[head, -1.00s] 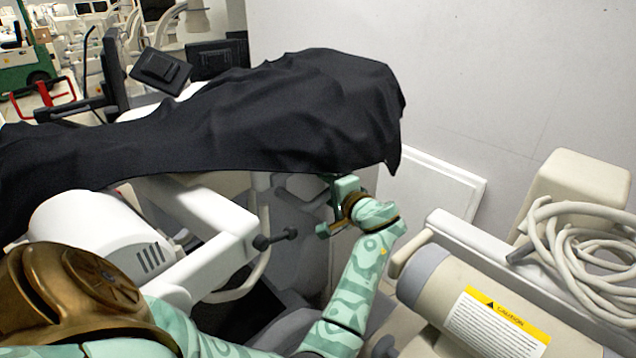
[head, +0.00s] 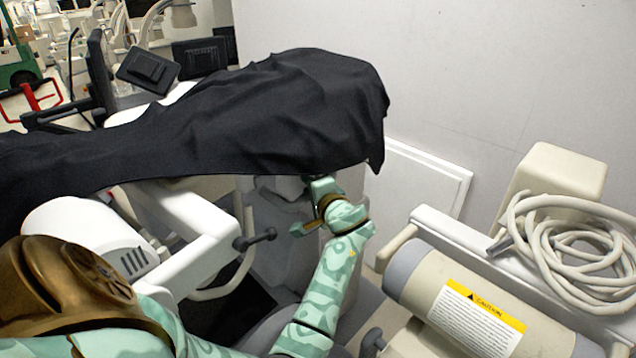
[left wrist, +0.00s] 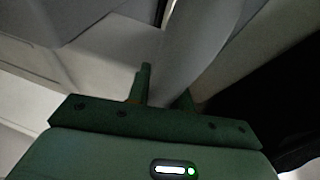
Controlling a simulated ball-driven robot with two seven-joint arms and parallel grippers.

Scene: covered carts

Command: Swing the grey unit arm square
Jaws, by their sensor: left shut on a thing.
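The grey unit (head: 284,203) stands behind the white arm with a handle, its top hidden under a black cloth (head: 270,115). My left gripper (head: 314,188) is at the unit's upper right, just below the cloth's hanging edge. In the left wrist view, its fingers (left wrist: 165,90) are shut on a smooth grey part of the unit arm (left wrist: 195,50). The cloth and the dim light hide most of this arm, so its angle cannot be told. My right gripper is not in view.
A white arm (head: 205,240) with a dark handle (head: 255,239) is left of my forearm. A beige cylinder unit (head: 410,270) with a caution label and coiled hose (head: 560,235) stand close on the right. A pale wall (head: 480,80) is behind.

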